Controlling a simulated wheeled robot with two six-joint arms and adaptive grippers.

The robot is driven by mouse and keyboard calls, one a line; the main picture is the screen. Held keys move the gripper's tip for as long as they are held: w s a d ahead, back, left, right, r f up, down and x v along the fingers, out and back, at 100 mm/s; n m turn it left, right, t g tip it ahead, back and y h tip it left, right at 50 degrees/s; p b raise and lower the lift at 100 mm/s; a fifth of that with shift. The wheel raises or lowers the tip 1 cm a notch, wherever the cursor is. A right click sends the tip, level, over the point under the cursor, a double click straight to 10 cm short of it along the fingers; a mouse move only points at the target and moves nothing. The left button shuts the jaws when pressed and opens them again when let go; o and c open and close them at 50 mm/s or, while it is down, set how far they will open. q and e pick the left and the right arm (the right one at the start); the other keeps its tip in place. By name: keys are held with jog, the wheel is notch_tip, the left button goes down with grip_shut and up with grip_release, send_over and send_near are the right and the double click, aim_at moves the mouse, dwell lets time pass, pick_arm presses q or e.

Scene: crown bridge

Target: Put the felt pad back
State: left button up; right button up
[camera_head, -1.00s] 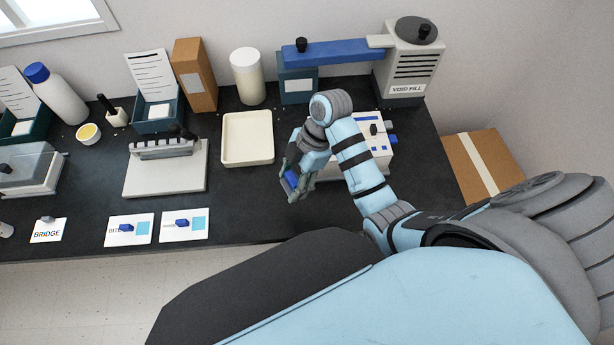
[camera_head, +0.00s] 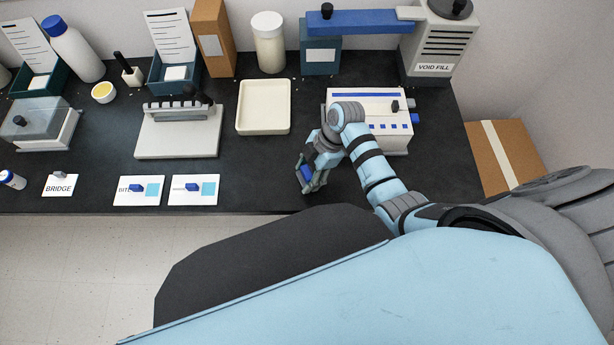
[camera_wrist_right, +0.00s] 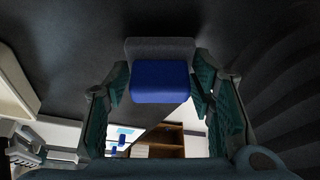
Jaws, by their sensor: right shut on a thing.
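My right gripper (camera_head: 312,178) is over the front part of the dark bench, below and left of the white box-shaped machine. Its fingers are shut on a blue block with a dark grey slab on its far side, which I take to be the felt pad (camera_wrist_right: 160,82). In the right wrist view the pad sits between the two green-lined fingers. In the head view only a small blue part of it (camera_head: 307,174) shows between the fingers. My left gripper is not in view.
The white machine (camera_head: 375,105) stands close behind my right gripper. A cream tray (camera_head: 264,131) and a grey-white fixture (camera_head: 178,143) stand to the left. Two cards (camera_head: 150,200) (camera_head: 206,201) with small blue blocks lie near the front edge. Bare bench lies between cards and gripper.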

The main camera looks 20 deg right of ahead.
jog(key=shift+f, duration=0.4)
jog(key=shift+c, duration=0.6)
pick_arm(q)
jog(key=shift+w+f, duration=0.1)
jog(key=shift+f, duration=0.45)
pick_arm(e)
jog(key=shift+f, duration=0.1)
jog(key=o, duration=1.3)
jog(key=shift+f, duration=0.1)
jog(key=shift+o, duration=0.2)
jog(key=shift+r+p, duration=0.4)
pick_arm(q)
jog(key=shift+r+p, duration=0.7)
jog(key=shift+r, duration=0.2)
pick_arm(e)
jog(key=v, duration=1.1)
jog(key=shift+d+r, duration=0.15)
jog(key=shift+r, duration=0.2)
